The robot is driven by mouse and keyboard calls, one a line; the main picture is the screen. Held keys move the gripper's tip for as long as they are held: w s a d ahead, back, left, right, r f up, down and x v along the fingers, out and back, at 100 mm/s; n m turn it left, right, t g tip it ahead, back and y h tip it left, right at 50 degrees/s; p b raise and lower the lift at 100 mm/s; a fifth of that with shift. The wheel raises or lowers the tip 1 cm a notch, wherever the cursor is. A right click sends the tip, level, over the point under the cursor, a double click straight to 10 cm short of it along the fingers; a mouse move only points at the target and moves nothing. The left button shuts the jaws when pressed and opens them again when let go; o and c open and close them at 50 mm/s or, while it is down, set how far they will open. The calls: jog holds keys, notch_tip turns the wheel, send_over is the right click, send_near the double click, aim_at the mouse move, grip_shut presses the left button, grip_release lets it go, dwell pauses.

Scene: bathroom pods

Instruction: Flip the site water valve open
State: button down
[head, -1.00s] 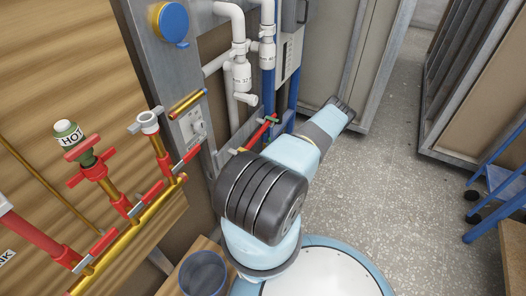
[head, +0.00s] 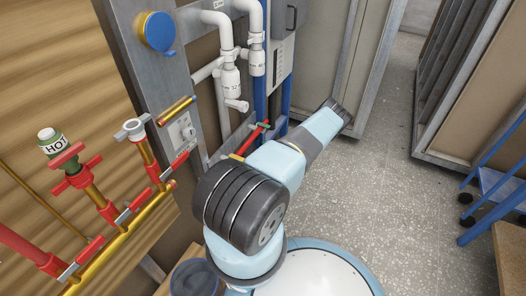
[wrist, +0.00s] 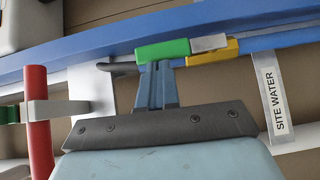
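The SITE WATER label (wrist: 280,101) hangs at the right of the wrist view. My gripper (wrist: 157,75) has its two blue-grey fingers together, pointing up at a green piece (wrist: 162,50); whether they touch it I cannot tell. A grey tab (wrist: 208,43) and a yellow piece (wrist: 225,50) lie to the right of the green piece. A red bar (wrist: 38,125) stands at the left, with a grey bracket across it. In the head view a red lever (head: 253,139) shows beside my arm; my fingertips are hidden there. I cannot tell which part is the valve's handle.
Blue pipe (wrist: 100,57) crosses the wrist view. In the head view red and brass hot-water pipework (head: 108,215) is at left, white pipes (head: 230,75) stand behind, and a grey bin (head: 193,280) is below.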

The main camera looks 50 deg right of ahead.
jog(key=shift+w+r, duration=0.1)
jog(key=shift+w, duration=0.05)
jog(key=shift+a, duration=0.5)
jog(key=w+a+v, duration=0.1)
jog(key=v, duration=1.1)
jog(key=shift+a+f, duration=0.2)
jog(key=shift+a, duration=0.25)
jog(key=shift+s, duration=0.15)
